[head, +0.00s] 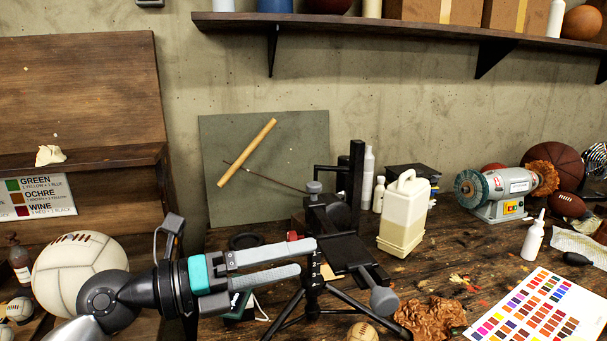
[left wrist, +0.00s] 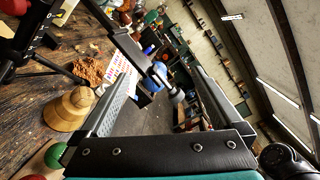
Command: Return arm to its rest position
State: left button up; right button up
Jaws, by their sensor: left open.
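My left arm comes in from the lower left in the head view. Its gripper (head: 307,256) is open, with two grey fingers one above the other, pointing right. No object is between the fingers. The fingertips are in front of the black tripod stand (head: 313,268) in the picture; I cannot tell whether they touch it. In the left wrist view the fingers of the gripper (left wrist: 163,72) are spread wide with an empty gap. My right gripper is not in view.
A pale ball (head: 80,272) is beside my left arm. A cream canister (head: 403,215), a bench grinder (head: 507,190) and a colour chart (head: 545,310) stand or lie on the wooden bench. A wooden shelf (head: 400,29) runs above. A wooden base (left wrist: 65,112) is near one finger in the wrist view.

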pick_arm(q)
jog(key=w+a+r+n+t+y, duration=0.25)
jog(key=a+n+t+y, duration=0.8)
jog(key=n+t, duration=0.9)
jog(key=s+a+f+n+g+y, duration=0.2)
jog(key=a+f+n+g+y, duration=0.25)
jog(key=f+n, duration=0.3)
jog(key=s+a+f+n+g+y, duration=0.1)
jog(key=a+f+n+g+y, duration=0.25)
jog(key=f+n+g, duration=0.45)
jog(key=s+d+f+n+g+h, duration=0.1)
jog(key=s+d+f+g, duration=0.1)
jog(key=s+f+g, duration=0.55)
jog(key=s+d+f+g+h, duration=0.1)
jog(key=s+d+f+g, duration=0.2)
jog(key=s+f, duration=0.9)
notch_tip(320, 180, down, 24)
jog(key=s+b, duration=0.2)
jog(key=b, duration=0.3)
jog(key=s+a+f+g+b, duration=0.2)
jog(key=s+f+b, duration=0.3)
jog(key=s+f, duration=1)
notch_tip(320, 180, down, 5)
jog(key=shift+s+a+r, duration=0.2)
jog(key=shift+s+a, duration=0.15)
jog(key=shift+a, duration=0.15)
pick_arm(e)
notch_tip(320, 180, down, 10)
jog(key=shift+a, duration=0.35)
